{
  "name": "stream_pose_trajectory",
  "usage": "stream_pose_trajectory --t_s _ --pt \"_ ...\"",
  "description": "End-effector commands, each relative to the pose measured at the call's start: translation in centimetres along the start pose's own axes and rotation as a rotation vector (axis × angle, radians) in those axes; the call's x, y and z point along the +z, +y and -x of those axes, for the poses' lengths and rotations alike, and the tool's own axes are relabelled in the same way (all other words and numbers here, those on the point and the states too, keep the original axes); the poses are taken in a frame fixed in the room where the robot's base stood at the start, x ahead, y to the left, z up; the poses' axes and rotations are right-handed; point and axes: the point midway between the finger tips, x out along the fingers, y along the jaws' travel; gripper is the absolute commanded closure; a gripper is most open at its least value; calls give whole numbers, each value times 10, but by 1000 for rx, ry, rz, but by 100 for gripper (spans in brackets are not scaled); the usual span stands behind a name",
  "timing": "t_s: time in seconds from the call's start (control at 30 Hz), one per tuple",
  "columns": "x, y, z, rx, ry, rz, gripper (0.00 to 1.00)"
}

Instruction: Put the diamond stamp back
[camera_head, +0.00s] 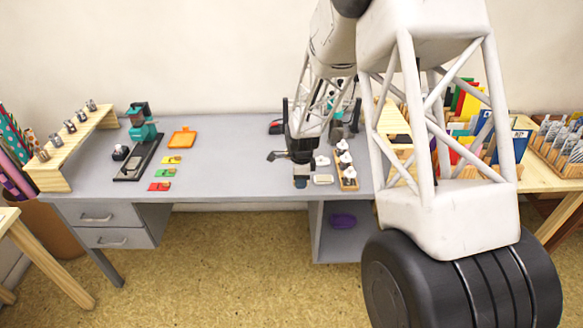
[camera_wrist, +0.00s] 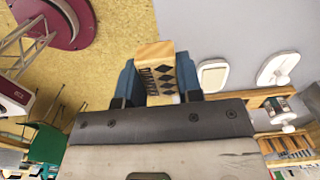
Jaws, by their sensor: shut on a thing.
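The diamond stamp (camera_wrist: 154,57) is a pale wooden block with dark diamonds printed on its side. In the wrist view it sits between the two blue fingers of my gripper (camera_wrist: 160,84), which is shut on it. In the head view my gripper (camera_head: 301,180) is above the front edge of the grey desk, left of a wooden stamp rack (camera_head: 348,183). The rack holds white-topped stamps and also shows at the right of the wrist view (camera_wrist: 268,101). The held stamp is too small to make out clearly in the head view.
A white pad (camera_head: 323,179) lies between my gripper and the rack, with another white piece (camera_head: 322,160) behind it. Coloured inkpads (camera_head: 163,173) and an orange tray (camera_head: 182,137) are on the left. The middle of the grey desk (camera_head: 228,160) is clear.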

Motion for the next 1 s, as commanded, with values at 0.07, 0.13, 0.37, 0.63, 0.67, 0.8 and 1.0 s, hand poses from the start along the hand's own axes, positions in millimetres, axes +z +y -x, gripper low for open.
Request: stream_pose_trajectory --t_s 0.07,0.13,0.37,0.63,0.67,0.8,1.0 --pt "0 -1 0 0 0 0 82" --pt "0 -4 0 0 0 0 82" --pt "4 -23 -2 0 0 0 82" --pt "10 -57 -6 1 0 0 82" --pt "10 -61 -6 0 0 0 82" --pt "13 -79 -8 -1 0 0 82" --pt "18 -104 -10 0 0 0 82"
